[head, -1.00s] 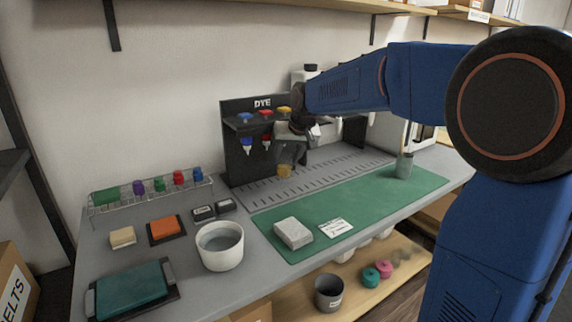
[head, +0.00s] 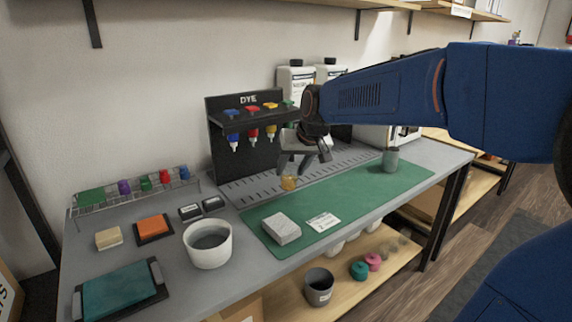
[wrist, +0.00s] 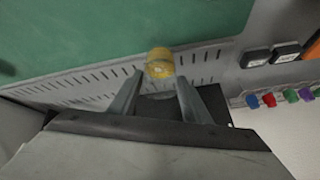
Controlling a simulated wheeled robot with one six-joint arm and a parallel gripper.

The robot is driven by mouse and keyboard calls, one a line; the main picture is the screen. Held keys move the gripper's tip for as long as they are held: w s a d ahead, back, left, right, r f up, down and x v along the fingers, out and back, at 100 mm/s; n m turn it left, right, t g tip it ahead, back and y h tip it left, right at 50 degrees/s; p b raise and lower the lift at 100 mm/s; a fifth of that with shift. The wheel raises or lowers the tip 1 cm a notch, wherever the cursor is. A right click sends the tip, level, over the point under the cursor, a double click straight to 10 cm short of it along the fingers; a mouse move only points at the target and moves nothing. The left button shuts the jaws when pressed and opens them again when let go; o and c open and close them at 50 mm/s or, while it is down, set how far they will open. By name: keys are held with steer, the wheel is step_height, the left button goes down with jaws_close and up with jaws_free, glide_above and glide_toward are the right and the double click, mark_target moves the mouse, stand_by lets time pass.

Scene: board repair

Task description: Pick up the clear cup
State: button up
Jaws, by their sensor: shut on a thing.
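The clear cup (head: 289,182) is small and holds yellow liquid. My gripper (head: 300,165) is shut on it, with the cup between the fingertips, over the front edge of the slotted drip tray near the green mat. In the wrist view the cup (wrist: 160,62) shows at the tips of my gripper (wrist: 160,80), with the drip tray behind it. The cup's upper part is partly hidden by the fingers. It appears to be held above the surface, though the exact height is hard to tell.
The black dye stand (head: 240,135) with colored nozzles stands behind at left. On the green mat (head: 350,195) are a grey block (head: 281,228) and a white card (head: 322,221). A grey cup (head: 390,160) stands at the mat's right end. A white bowl (head: 207,250) is at front left.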

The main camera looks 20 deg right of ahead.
steer(key=s+d, duration=0.1)
steer(key=s, duration=0.5)
steer(key=shift+d, duration=0.15)
steer(key=shift+s, duration=0.15)
stand_by(0.3)
steer(key=shift+d, duration=0.1)
stand_by(2.5)
